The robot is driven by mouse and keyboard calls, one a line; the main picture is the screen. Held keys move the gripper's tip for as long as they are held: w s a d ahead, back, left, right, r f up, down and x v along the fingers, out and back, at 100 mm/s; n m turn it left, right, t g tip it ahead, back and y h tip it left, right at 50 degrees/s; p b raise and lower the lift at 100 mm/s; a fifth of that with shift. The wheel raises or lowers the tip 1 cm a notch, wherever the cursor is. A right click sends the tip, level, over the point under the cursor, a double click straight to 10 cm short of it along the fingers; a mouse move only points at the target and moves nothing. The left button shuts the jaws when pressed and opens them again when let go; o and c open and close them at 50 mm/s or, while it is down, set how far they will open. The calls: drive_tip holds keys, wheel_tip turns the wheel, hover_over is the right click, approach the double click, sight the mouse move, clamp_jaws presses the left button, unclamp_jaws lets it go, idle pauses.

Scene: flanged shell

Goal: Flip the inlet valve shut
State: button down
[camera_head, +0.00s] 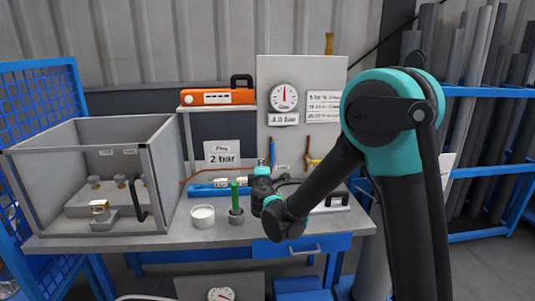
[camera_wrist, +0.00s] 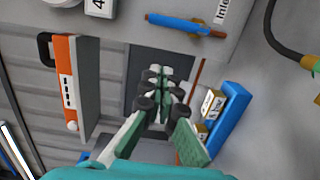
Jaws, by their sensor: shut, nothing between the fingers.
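The inlet valve's blue lever (camera_wrist: 180,24) lies near the top of the wrist view, beside a partly cut-off label reading "Inle" (camera_wrist: 224,8). In the head view the blue lever (camera_head: 272,151) stands upright on the grey panel, below the gauge. My gripper (camera_wrist: 160,75) is shut and empty, its fingertips together in the middle of the wrist view. The lever is clear of the fingers there, above and to the right of them. In the head view my gripper (camera_head: 261,164) is small, close to the lever's left, partly hidden by my wrist.
A second valve with a yellow handle (camera_head: 313,161) is right of the blue lever. A blue rack (camera_head: 205,191) with small blocks, a white cup (camera_head: 203,216) and a green-handled tool (camera_head: 235,196) stand below. An orange device (camera_head: 217,97) sits on the shelf. A grey open box (camera_head: 160,160) stands left.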

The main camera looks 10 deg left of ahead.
sight(272, 154)
drive_tip(key=shift+s+a, duration=0.2)
drive_tip(key=shift+a, duration=0.25)
drive_tip(key=w, duration=1.1)
drive_tip(key=shift+w+d, duration=0.25)
drive_tip(key=shift+w, duration=0.1)
